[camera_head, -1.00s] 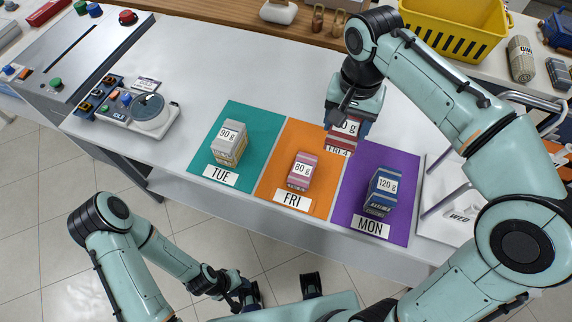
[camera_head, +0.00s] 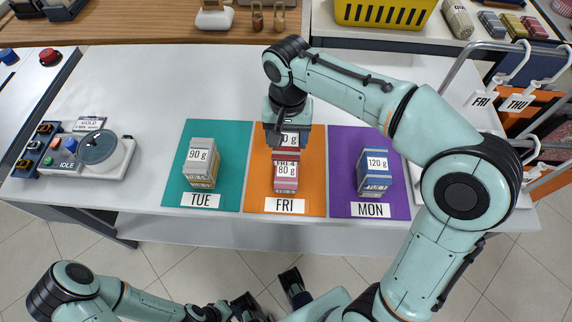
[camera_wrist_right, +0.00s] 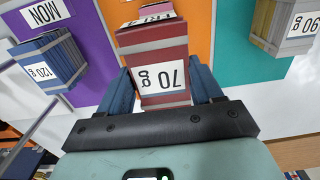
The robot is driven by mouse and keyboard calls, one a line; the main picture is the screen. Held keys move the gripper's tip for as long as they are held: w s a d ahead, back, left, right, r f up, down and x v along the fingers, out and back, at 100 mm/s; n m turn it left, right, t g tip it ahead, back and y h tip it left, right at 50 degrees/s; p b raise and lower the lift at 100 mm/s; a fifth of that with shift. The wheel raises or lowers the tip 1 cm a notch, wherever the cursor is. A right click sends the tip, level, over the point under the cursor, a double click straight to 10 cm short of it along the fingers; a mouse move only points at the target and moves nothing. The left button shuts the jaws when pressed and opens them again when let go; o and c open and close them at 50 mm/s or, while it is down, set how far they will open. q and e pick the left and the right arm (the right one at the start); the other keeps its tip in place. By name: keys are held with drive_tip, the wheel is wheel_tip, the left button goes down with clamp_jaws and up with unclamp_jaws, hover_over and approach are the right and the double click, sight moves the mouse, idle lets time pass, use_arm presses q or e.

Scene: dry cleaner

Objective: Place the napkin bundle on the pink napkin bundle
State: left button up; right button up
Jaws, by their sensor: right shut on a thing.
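My right gripper (camera_head: 288,138) is shut on a red napkin bundle marked 70 g (camera_wrist_right: 160,72), with a blue finger on each side of it. In the head view the red bundle appears directly behind the pink napkin bundle marked 80 g (camera_head: 286,180), partly overlapping it in the picture. The gap between them is hard to judge. The pink bundle stands on the orange FRI mat (camera_head: 256,185). In the wrist view only a sliver of pink shows past the red bundle. My left gripper (camera_head: 250,306) is low at the bottom edge; its jaws are unclear.
A grey 90 g bundle (camera_head: 201,160) stands on the teal TUE mat (camera_head: 230,140). A blue 120 g bundle (camera_head: 375,172) stands on the purple MON mat (camera_head: 345,145). A scale (camera_head: 100,150) is at the left. The white table behind the mats is clear.

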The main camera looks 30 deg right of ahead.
sight(287, 170)
wheel_tip(287, 170, down, 12)
drive_tip(key=shift+r+b, duration=0.2)
drive_tip(key=shift+b, duration=0.65)
drive_tip(key=shift+f, duration=0.1)
drive_tip(key=o, duration=1.1)
wheel_tip(287, 170, up, 12)
drive_tip(key=shift+r+p, duration=0.15)
drive_tip(key=shift+p, duration=0.95)
